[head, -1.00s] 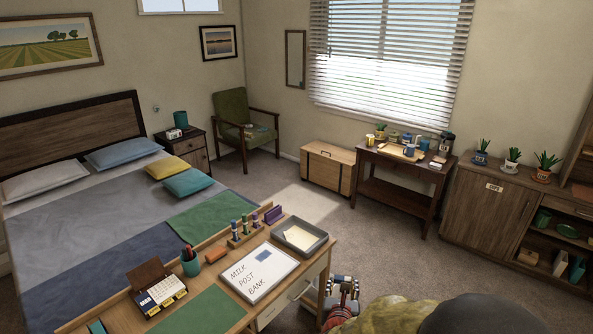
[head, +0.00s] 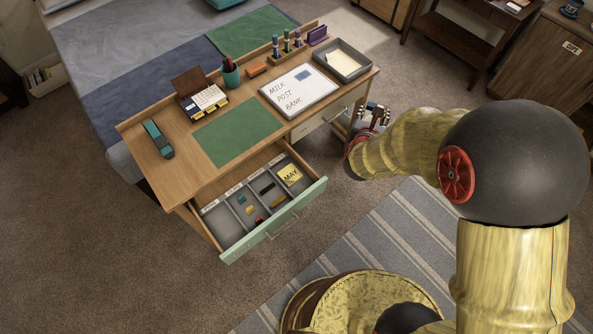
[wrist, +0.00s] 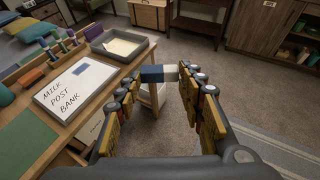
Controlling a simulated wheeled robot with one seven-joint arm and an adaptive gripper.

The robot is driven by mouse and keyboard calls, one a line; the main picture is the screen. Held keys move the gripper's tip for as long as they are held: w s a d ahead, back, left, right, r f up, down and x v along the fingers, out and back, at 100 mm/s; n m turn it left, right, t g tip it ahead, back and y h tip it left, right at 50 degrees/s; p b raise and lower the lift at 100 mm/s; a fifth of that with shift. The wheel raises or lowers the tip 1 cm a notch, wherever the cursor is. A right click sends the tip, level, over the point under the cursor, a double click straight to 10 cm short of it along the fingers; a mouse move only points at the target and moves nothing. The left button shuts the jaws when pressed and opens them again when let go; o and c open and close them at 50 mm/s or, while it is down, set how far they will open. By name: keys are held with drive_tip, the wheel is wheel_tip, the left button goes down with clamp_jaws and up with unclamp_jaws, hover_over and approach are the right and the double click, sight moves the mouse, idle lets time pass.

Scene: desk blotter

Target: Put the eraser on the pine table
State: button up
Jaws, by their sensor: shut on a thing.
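A small blue and white block, which looks like the eraser (wrist: 158,74), is held between the fingertips of my gripper (wrist: 162,82) in the wrist view. In the head view my gripper (head: 370,122) is just off the right end of a light wood desk (head: 160,187); the held block cannot be made out there. A dark wood table (head: 466,28) stands beyond at the upper right and is partly cut off; it also shows in the wrist view (wrist: 205,22). I cannot tell from the pictures which table is the pine one.
The desk carries a whiteboard (head: 299,92), a grey tray (head: 342,62), a green blotter (head: 238,133), an orange block (head: 257,69) and a pen cup (head: 231,75). A green-fronted drawer (head: 273,222) stands open. Carpet and a striped rug (head: 390,235) are clear.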

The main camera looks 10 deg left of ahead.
drive_tip(key=s+a+f, duration=0.3)
drive_tip(key=a+f, duration=1)
drive_tip(key=f, duration=0.2)
wheel_tip(320, 180, down, 7)
drive_tip(key=s+a+m+h, duration=0.1)
drive_tip(key=s+a+h, duration=0.1)
drive_tip(key=shift+s+d+r+m+g+h, duration=0.1)
drive_tip(key=shift+d+r+m+g+h, duration=0.15)
drive_tip(key=shift+d+m+g+h, duration=0.35)
drive_tip(key=shift+s+d+r+m+g+h, duration=0.1)
drive_tip(key=shift+d+r+m+g+h, duration=0.25)
drive_tip(key=shift+d+m+h, duration=0.45)
drive_tip(key=shift+d+r+m+g+h, duration=0.2)
drive_tip(key=shift+d+m+g+h, duration=0.3)
drive_tip(key=shift+m, duration=0.4)
drive_tip(key=shift+a, duration=0.2)
drive_tip(key=b, duration=0.4)
hover_over(290, 184)
drive_tip(key=f, duration=0.9)
drive_tip(key=shift+w+d, duration=0.25)
drive_tip(key=shift+d, duration=0.1)
drive_tip(key=shift+s+a+f, duration=0.15)
drive_tip(key=shift+a+f, duration=0.15)
drive_tip(key=shift+f, duration=0.05)
drive_tip(key=shift+a+f+b, duration=0.15)
drive_tip(key=shift+f+b, duration=0.3)
drive_tip(key=shift+f, duration=1)
